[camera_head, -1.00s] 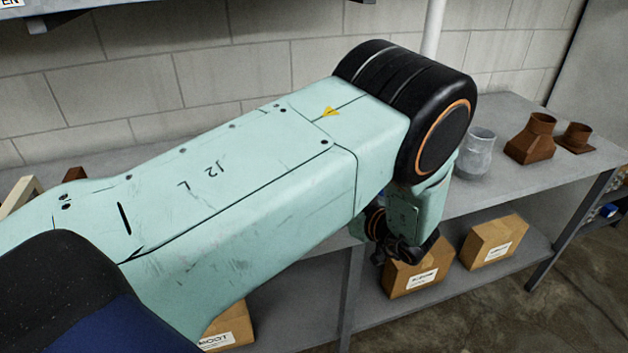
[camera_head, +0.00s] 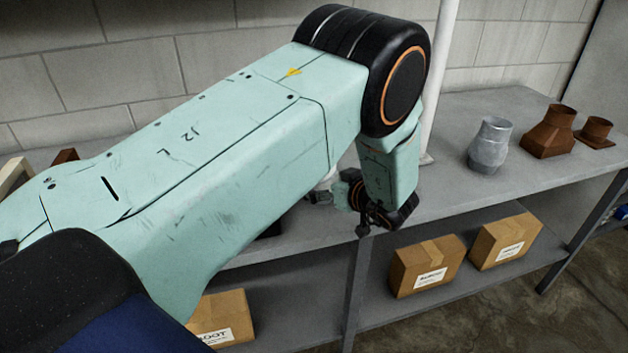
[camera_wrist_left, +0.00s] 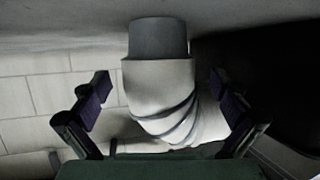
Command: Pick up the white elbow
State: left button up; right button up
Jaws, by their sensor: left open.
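The white elbow (camera_wrist_left: 160,88) fills the middle of the left wrist view. It has a grey collar at one end and ringed segments at its bend. My left gripper (camera_wrist_left: 160,82) is open, with one finger on each side of the elbow and a visible gap on both sides. In the head view my left gripper (camera_head: 338,212) hangs low over the front of the bench top. A small pale piece of the elbow (camera_head: 328,180) shows there, and my arm hides the rest. My right gripper is not in view.
A grey metal bench (camera_head: 455,182) runs along the block wall. A galvanized fitting (camera_head: 489,146) and two rust-brown fittings, (camera_head: 549,134) and (camera_head: 596,132), stand at its right. A white pipe (camera_head: 441,75) rises behind my arm. Cardboard boxes (camera_head: 425,266) sit on the lower shelf.

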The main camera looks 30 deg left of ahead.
pick_arm(q)
jog(key=shift+w+a+r, duration=0.1)
jog(key=shift+w+a, duration=0.1)
jog(key=c, duration=1.4)
jog(key=shift+o, duration=0.2)
